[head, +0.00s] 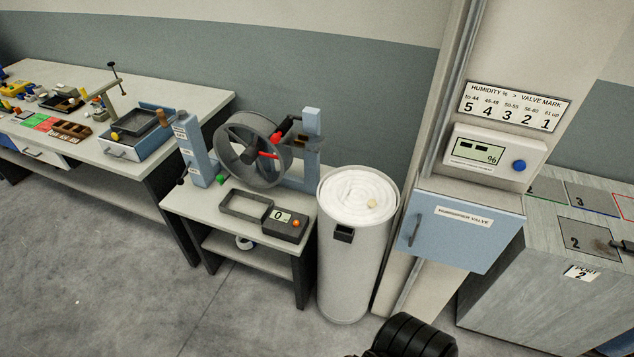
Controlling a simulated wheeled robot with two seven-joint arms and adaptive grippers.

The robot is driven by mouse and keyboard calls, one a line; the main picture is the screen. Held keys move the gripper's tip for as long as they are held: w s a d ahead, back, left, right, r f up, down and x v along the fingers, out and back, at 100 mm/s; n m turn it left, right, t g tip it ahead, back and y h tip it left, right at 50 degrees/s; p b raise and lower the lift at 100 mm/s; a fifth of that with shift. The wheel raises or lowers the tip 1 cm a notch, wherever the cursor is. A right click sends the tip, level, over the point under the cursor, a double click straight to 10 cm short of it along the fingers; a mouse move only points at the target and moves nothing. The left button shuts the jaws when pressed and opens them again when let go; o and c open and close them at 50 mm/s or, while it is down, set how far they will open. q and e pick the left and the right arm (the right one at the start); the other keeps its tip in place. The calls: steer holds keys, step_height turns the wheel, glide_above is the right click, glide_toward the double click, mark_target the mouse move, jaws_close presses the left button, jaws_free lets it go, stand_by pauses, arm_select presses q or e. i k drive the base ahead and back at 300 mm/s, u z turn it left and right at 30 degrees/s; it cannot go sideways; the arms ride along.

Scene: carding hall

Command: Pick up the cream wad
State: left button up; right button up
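A small cream wad (373,204) lies on the white coiled sliver at the top of a tall pale round can (345,265), right of the middle in the head view. It sits right of the coil's centre, inside the can's rim. Neither gripper's fingers show in this view. A black ribbed rounded part, which looks like part of my own arm, enters at the bottom edge, in front of and right of the can's foot. Nothing is seen touching the wad.
Left of the can stands a small bench (225,215) with a drum wheel (252,150) and a digital scale (285,225). Right of it are a pillar with a humidity display (490,155) and a blue humidifier valve cabinet (465,232). A cluttered workbench (90,140) stands farther left. The front-left floor is clear.

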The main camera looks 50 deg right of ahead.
mark_target(371, 203)
steer(key=z, duration=0.2)
steer(key=i, duration=1.15)
steer(key=z, duration=0.45)
